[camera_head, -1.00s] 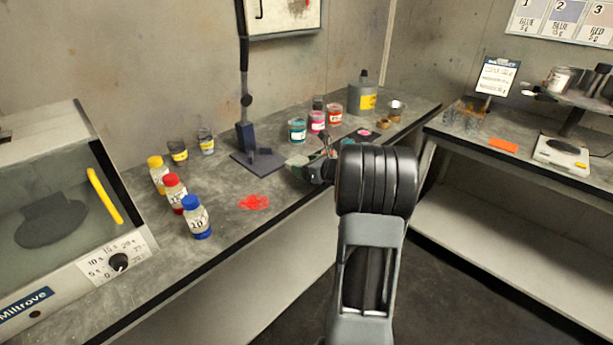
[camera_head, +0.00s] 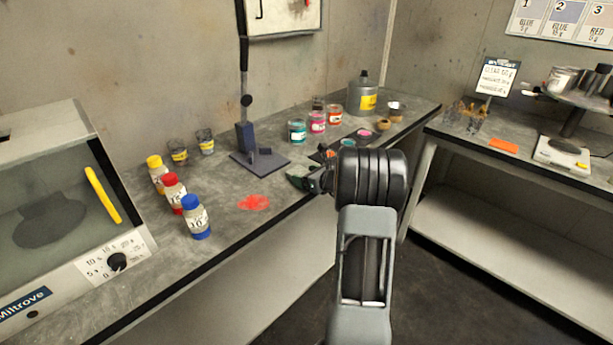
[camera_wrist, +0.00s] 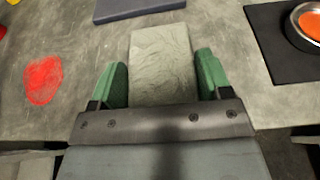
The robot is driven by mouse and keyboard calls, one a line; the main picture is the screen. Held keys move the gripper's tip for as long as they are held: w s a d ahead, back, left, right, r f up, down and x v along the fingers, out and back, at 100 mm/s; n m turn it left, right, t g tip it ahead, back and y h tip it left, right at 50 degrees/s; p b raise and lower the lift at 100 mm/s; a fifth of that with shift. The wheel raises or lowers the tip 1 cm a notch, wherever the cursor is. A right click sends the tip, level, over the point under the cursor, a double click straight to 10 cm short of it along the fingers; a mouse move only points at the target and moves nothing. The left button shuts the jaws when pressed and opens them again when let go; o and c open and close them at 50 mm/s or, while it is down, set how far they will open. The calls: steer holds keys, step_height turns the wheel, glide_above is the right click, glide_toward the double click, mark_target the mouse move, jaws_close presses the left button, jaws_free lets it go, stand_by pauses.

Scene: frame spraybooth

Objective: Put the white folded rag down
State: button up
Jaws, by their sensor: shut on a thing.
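The white folded rag (camera_wrist: 162,58) is a pale grey-white, creased rectangle in the wrist view. It lies between the two green fingers of my gripper (camera_wrist: 162,80), which are shut on its long sides. The rag's far end reaches past the fingertips over the grey bench top (camera_wrist: 224,50). I cannot tell whether its underside touches the bench. In the head view my gripper (camera_head: 300,181) is low at the bench's front edge, and I cannot make out the rag there.
A red paint spill (camera_head: 253,202) is left of my gripper. The dark stand base (camera_head: 260,162) is behind it. Paint jars (camera_head: 297,131) stand beyond, and a black mat with an orange-filled bowl (camera_wrist: 306,24) is to the right. Capped bottles (camera_head: 196,217) stand at the left.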

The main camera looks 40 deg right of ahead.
steer(key=o, duration=0.9)
steer(key=shift+f, duration=0.1)
steer(key=shift+s+r+p, duration=0.1)
steer(key=shift+r+p, duration=0.2)
steer(key=v, duration=1.1)
steer(key=s+a+n+g+y, duration=0.2)
steer(key=a+n+g, duration=0.2)
steer(key=a+n, duration=0.5)
steer(key=s+a+n+g+y, duration=0.15)
steer(key=a+n+g, duration=0.35)
steer(key=a, duration=0.7)
steer(key=s+a+n+g+h, duration=0.1)
steer(key=s+a+n+h, duration=0.2)
steer(key=n, duration=0.7)
steer(key=s+a+n+g+h, duration=0.1)
steer(key=s+a+n+h, duration=0.2)
steer(key=s+n, duration=0.4)
steer(key=a+n, duration=0.1)
steer(key=n, duration=0.2)
steer(key=shift+s+a+f, duration=0.2)
steer(key=shift+s+a, duration=0.15)
steer(key=shift+s, duration=0.05)
